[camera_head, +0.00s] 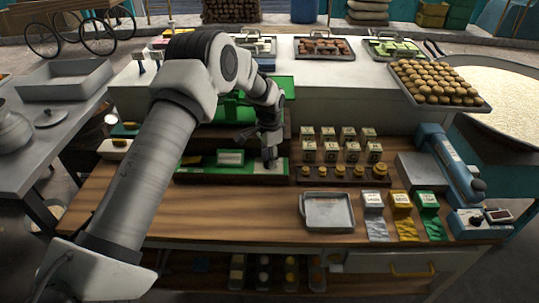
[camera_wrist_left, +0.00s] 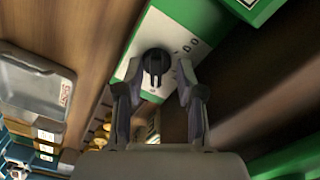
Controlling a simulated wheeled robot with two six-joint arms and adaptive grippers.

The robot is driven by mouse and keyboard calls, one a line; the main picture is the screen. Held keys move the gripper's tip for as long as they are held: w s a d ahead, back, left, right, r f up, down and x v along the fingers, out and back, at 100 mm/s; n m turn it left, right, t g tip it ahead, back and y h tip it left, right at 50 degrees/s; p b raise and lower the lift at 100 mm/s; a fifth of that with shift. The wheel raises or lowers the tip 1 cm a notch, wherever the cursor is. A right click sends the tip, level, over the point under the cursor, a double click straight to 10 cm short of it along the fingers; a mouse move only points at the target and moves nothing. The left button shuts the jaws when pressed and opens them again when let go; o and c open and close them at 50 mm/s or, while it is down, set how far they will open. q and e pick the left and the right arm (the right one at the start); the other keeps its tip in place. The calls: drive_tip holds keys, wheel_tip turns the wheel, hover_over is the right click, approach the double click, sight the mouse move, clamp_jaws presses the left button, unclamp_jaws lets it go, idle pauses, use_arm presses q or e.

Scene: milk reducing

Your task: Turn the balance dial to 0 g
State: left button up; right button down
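The black balance dial (camera_wrist_left: 156,62) sits on a white panel (camera_wrist_left: 183,62) at the end of a green balance (camera_head: 225,172). Some dark marks lie beside the dial, too blurred to read. My left gripper (camera_wrist_left: 155,84) is open, with its fingertips apart on either side of the dial; I cannot tell whether they touch it. In the head view, my left gripper (camera_head: 269,158) points down over the right end of the green balance and hides the dial. My right gripper is not in view.
Several small labelled blocks (camera_head: 340,145) and brass weights (camera_head: 346,171) stand right of the balance. A metal tray (camera_head: 328,212) lies nearer the front. A blue device (camera_head: 452,167) with a control box (camera_head: 482,222) stands at right.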

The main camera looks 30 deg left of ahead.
use_arm(q)
drive_tip(key=shift+s+d+r, duration=0.1)
drive_tip(key=shift+s+r, duration=0.2)
drive_tip(key=shift+s, duration=0.05)
clamp_jaws()
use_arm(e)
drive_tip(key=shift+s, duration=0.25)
